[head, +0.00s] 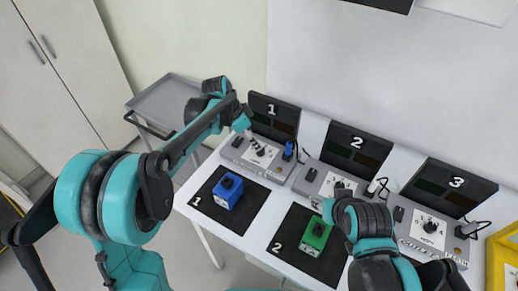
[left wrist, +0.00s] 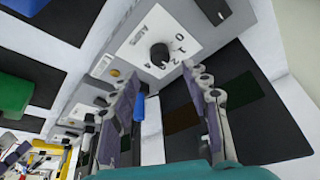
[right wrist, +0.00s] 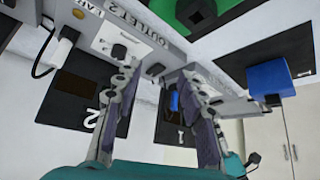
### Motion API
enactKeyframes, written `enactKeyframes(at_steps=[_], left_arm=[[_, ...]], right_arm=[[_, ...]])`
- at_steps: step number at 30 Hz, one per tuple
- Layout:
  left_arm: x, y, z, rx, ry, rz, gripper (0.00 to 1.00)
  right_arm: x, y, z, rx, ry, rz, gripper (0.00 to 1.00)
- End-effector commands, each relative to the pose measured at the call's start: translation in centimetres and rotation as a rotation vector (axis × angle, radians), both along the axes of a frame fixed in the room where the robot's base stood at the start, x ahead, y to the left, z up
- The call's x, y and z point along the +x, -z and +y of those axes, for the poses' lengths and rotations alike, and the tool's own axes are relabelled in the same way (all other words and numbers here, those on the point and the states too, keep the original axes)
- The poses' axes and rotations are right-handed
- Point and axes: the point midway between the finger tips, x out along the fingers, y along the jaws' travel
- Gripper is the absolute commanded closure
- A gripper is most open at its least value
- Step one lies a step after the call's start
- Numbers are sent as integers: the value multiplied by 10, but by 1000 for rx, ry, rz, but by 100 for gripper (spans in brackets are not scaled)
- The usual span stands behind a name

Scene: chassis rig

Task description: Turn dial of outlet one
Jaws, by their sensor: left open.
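Outlet one is a grey box (head: 235,152) in front of the panel marked 1, with a black dial (head: 259,151) on a white scale plate. In the left wrist view the dial (left wrist: 160,54) stands just beyond my fingertips, with scale numbers around it. My left gripper (head: 251,137) is over outlet one; in the left wrist view its fingers (left wrist: 168,80) are spread and empty, apart from the dial as far as I can tell. My right gripper (right wrist: 160,78) has its fingers apart and empty near outlet two; my right arm partly hides that outlet in the head view.
A blue plug (head: 289,150) stands at outlet one's right side. A blue box (head: 228,190) and a green box (head: 315,235) sit on black mats. Outlet three (head: 430,228) is at the right. A grey cart (head: 170,100) stands behind the left arm.

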Motion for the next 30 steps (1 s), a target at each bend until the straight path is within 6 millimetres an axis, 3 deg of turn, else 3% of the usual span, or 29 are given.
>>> enactKeyframes(at_steps=[10,20,26,30], left_arm=[[9,53,-19,1,-2,-1,53],[11,60,-23,0,-3,-1,53],[10,60,-22,0,-3,-1,100],[10,60,-22,0,-4,-1,100]], right_arm=[[0,24,0,0,0,0,60],[0,26,0,0,0,0,60],[0,26,0,0,0,0,60],[0,26,0,0,0,0,60]])
